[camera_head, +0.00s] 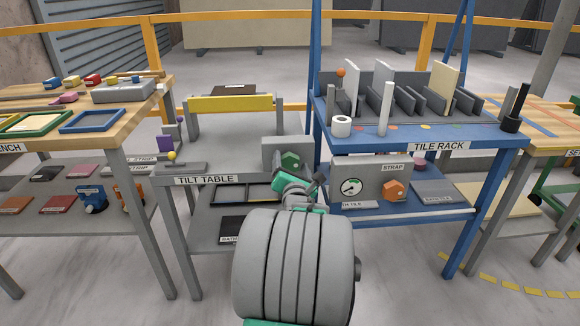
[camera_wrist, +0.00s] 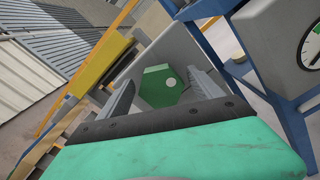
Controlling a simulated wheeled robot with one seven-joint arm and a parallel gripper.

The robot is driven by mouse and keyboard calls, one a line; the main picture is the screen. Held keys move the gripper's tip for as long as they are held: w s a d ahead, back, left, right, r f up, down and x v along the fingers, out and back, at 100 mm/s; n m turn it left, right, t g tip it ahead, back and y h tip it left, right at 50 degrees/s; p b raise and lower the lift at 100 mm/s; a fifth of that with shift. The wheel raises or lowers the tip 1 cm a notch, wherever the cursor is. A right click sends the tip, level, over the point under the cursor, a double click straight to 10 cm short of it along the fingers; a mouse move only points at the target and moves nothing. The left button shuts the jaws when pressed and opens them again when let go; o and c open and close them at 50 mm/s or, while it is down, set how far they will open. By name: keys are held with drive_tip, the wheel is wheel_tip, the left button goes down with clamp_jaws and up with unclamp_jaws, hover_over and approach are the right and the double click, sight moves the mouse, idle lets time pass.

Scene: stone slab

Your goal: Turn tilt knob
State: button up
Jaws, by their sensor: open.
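The green six-sided knob (camera_head: 290,161) sits on the grey panel (camera_head: 272,150) at the right end of the tilt table (camera_head: 205,180). I take it to be the tilt knob. In the wrist view the knob (camera_wrist: 160,86) shows with a pale dot on its face, framed between my two grey fingers. My gripper (camera_head: 302,182) is open and empty, just in front of and below the knob. The fingers appear apart from the knob; the remaining distance in depth is hard to judge.
The blue tile rack (camera_head: 425,142) stands close on the right, with a gauge (camera_head: 350,187) and an orange knob (camera_head: 393,190) on its lower panel. A yellow bar (camera_head: 230,103) spans the tilt table's back. A wooden bench (camera_head: 80,105) stands left.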

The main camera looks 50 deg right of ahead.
drive_tip(key=shift+w+d, duration=0.3)
drive_tip(key=shift+d, duration=0.05)
drive_tip(key=shift+a, duration=0.1)
drive_tip(key=c, duration=1.4)
